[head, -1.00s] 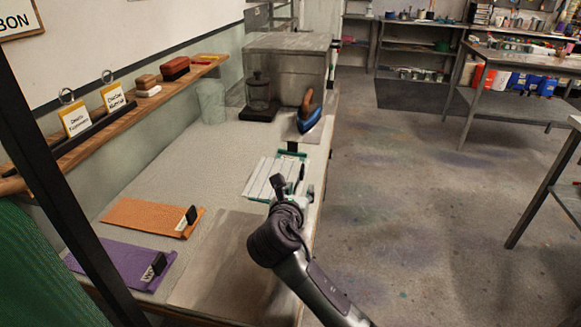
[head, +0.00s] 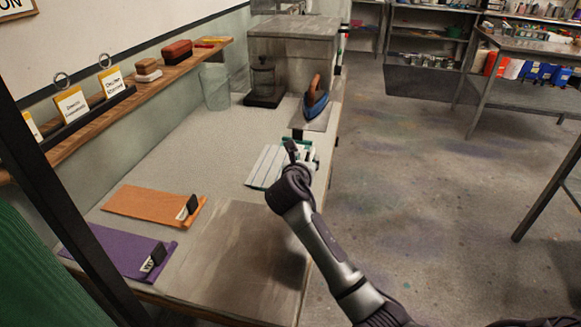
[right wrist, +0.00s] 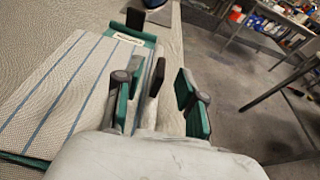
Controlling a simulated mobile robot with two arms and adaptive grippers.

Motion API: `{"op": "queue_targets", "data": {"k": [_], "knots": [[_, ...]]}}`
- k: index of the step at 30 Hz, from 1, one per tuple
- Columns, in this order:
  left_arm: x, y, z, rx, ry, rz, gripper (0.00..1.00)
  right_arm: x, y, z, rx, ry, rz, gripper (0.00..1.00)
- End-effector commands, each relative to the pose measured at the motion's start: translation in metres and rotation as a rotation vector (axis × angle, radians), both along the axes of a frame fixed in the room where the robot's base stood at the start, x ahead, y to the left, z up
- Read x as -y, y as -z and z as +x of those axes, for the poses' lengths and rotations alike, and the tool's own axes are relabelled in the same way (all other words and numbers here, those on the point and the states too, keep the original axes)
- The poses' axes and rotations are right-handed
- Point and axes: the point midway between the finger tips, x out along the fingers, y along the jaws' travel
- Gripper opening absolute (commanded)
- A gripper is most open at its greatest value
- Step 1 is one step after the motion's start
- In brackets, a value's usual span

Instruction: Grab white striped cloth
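The white striped cloth (head: 268,165) lies flat on the long table near its right edge in the head view. It has thin blue stripes and green ends, and fills the left of the right wrist view (right wrist: 60,95). A black clip with a pale label (right wrist: 128,39) sits at its far end. My right gripper (right wrist: 158,103) is open at the cloth's right edge. One finger is over the cloth side and the other is towards the floor side. Whether the fingers touch the cloth cannot be told. My left gripper is not in view.
An orange cloth (head: 150,204) and a purple cloth (head: 115,252) lie nearer on the table. A wooden shelf (head: 130,98) runs along the left wall. Open floor lies right of the table.

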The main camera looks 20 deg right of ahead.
Motion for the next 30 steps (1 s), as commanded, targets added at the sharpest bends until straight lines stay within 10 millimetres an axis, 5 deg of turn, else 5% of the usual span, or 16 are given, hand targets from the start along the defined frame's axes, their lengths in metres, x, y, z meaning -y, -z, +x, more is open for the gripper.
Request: {"op": "queue_targets", "data": {"k": [13, 21, 30], "knots": [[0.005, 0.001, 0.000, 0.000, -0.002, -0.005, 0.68, 0.017, 0.008, 0.021, -0.001, -0.001, 0.001, 0.40], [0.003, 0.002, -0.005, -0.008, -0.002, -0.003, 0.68, 0.017, 0.009, 0.021, -0.001, 0.000, 0.001, 0.00], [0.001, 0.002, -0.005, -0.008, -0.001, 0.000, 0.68, 0.016, 0.008, 0.021, -0.001, 0.000, 0.001, 0.00]]}}
